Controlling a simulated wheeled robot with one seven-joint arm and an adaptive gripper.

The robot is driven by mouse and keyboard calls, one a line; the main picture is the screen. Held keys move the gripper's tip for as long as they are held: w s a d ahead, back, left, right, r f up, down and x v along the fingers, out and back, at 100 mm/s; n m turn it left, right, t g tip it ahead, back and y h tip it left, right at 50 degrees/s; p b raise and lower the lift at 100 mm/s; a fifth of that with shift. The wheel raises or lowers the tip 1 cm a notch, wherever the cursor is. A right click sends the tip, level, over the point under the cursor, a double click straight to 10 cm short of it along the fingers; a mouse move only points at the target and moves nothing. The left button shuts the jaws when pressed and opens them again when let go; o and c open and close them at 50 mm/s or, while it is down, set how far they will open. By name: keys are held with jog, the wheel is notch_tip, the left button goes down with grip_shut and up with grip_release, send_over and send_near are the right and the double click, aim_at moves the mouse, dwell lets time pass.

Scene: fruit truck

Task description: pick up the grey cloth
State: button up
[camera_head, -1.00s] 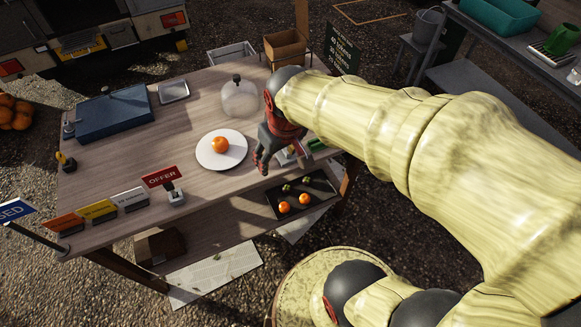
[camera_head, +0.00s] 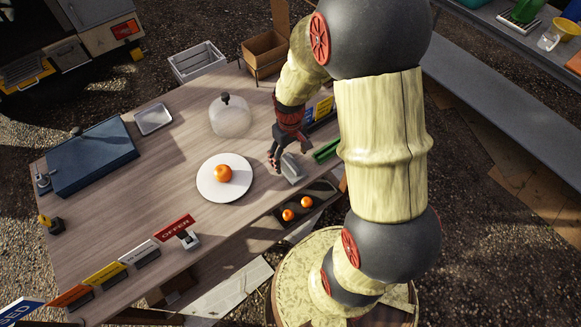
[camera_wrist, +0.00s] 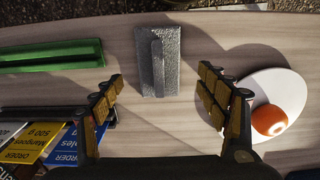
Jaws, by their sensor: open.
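The grey cloth (camera_wrist: 171,62) lies on the wooden table, folded into a small block with a raised ridge along it. In the head view the cloth (camera_head: 291,168) sits right of the white plate, near the table's front edge. My gripper (camera_head: 275,162) is just left of and above it, pointing down. In the wrist view my gripper (camera_wrist: 160,84) is open and empty, with its fingers spread on either side of the cloth's line. The cloth is ahead of the fingertips, and no contact shows.
A white plate (camera_head: 212,188) with an orange (camera_head: 222,173) stands close on the left. A green item (camera_head: 326,151) lies to the right, with price cards (camera_head: 323,108) behind. A glass dome (camera_head: 230,119) stands farther back. A dark tray (camera_head: 319,190) holds oranges beyond the front edge.

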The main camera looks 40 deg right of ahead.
aim_at(291, 163)
jog(key=f, duration=0.1)
jog(key=f+b, duration=0.1)
jog(key=f, duration=0.2)
jog(key=shift+s+d+f+b, duration=0.1)
jog(key=shift+s+f+b, duration=0.15)
jog(key=shift+b, duration=0.05)
jog(key=shift+c, duration=1)
jog(key=c, duration=1)
jog(key=shift+c, duration=0.2)
jog(key=shift+r, duration=0.15)
